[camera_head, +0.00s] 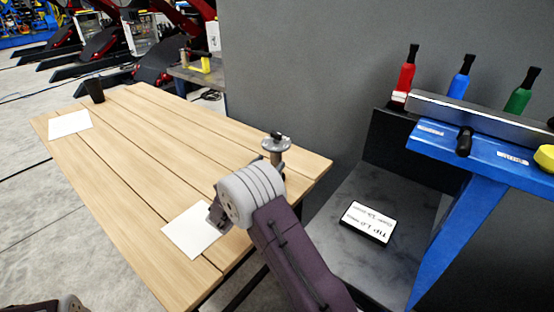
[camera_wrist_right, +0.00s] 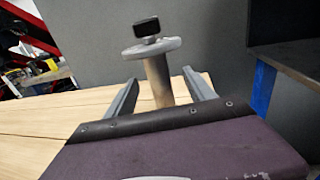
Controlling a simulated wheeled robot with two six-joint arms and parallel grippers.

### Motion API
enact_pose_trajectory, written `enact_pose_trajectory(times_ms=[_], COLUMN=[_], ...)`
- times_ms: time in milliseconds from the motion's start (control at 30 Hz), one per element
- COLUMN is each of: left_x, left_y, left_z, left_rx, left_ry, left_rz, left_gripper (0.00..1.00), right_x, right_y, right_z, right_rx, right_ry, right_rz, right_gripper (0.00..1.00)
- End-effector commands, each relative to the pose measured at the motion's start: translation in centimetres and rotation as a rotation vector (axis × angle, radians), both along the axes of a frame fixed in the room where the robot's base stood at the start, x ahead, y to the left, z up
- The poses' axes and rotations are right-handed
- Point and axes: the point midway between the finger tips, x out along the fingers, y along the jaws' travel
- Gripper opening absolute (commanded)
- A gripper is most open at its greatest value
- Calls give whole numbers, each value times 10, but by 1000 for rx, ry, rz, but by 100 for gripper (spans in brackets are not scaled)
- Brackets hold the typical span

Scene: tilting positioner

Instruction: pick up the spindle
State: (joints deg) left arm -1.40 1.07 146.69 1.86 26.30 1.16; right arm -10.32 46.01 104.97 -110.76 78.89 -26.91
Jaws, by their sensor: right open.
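The spindle (camera_head: 277,147) stands upright on the wooden table near its right end, a pale post with a wide grey disc and a dark knob on top. It also shows in the right wrist view (camera_wrist_right: 158,78), upright between the lines of my two fingers. My right gripper (camera_wrist_right: 160,77) is open, one finger on each side of the post, with no visible contact. I cannot tell how far the post is between the fingers. In the head view my own wrist hides the fingers and the spindle's lower part.
White sheets lie on the table (camera_head: 150,150), one near (camera_head: 190,229) and one far (camera_head: 70,123); a dark cup (camera_head: 94,90) stands at the far end. Right are a blue frame (camera_head: 440,235), a label plate (camera_head: 368,222) and red, blue and green-handled tools. A grey wall stands behind.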

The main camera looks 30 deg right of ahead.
Motion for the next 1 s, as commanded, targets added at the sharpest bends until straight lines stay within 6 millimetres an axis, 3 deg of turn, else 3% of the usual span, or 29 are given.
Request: enact_pose_trajectory(times_ms=[433,700,733,933,1000], left_x=[0,0,0,0,0], left_y=[0,0,0,0,0], left_z=[-2,-2,-2,-2,-2], left_rx=[0,0,0,0,0], left_ry=[0,0,0,0,0], left_rz=[0,0,0,0,0], left_gripper=[36,36,36,36,36], right_x=[36,40,40,40,40], right_y=[-46,-51,-51,-51,-51], right_z=[5,6,6,6,6], right_rx=[0,-1,-1,-1,-1], right_ry=[0,1,1,1,1], right_rz=[-3,0,0,0,0], right_gripper=[63,63,60,4,0])
